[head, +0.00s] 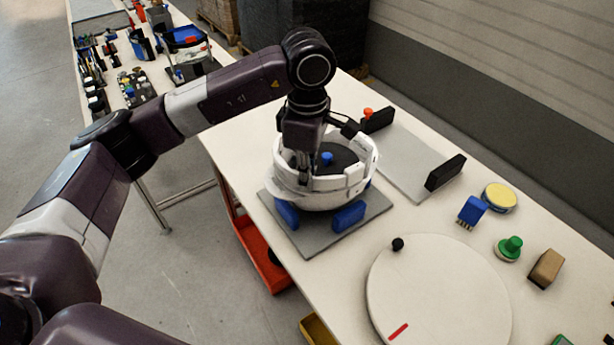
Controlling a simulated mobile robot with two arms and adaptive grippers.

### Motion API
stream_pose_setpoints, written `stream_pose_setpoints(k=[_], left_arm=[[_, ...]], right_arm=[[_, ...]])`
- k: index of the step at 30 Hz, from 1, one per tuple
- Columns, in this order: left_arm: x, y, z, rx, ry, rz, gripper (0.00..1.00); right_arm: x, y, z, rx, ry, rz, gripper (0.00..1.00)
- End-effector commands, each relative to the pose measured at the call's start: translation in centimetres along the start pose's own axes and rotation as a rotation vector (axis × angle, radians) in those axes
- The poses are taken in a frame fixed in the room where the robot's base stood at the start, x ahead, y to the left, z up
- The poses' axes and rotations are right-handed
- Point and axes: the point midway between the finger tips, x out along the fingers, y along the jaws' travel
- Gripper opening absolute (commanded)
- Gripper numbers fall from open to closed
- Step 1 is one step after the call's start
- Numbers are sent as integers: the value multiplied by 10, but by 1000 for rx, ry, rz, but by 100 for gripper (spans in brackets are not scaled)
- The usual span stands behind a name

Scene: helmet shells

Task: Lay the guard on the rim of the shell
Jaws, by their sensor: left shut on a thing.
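The white helmet shell (325,203) sits open side up on blue supports on a grey plate. A dark inside with a blue knob (326,158) shows within it. My left gripper (307,176) reaches down from above to the near left part of the shell's rim. It is shut on a white curved piece there, which looks like the guard (284,186). The guard and shell are both white, so I cannot tell where one ends or whether the guard lies fully on the rim. The gripper hides part of the rim. My right gripper is not in view.
A round white disc (440,295) with a black knob lies to the right. A grey plate with black blocks (445,173) is behind. A blue block (472,210), yellow round tin (499,197), green knob (509,248) and brown block (546,268) stand at the right.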

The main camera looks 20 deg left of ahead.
Motion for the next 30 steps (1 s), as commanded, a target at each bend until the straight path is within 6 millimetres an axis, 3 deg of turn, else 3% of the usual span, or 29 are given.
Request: stream_pose_setpoints(k=[10, 11, 16, 25, 30], left_arm=[[8, 0, 0, 0, 0, 1, 0], [7, 0, 0, 0, 0, 1, 10], [6, 0, 0, 0, 0, 1, 28], [5, 0, 0, 0, 0, 0, 28], [-14, 1, 0, -1, 0, 5, 28]], right_arm=[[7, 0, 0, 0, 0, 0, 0], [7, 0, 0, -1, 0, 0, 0], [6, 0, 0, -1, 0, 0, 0], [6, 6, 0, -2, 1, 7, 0], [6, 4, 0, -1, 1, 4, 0]])
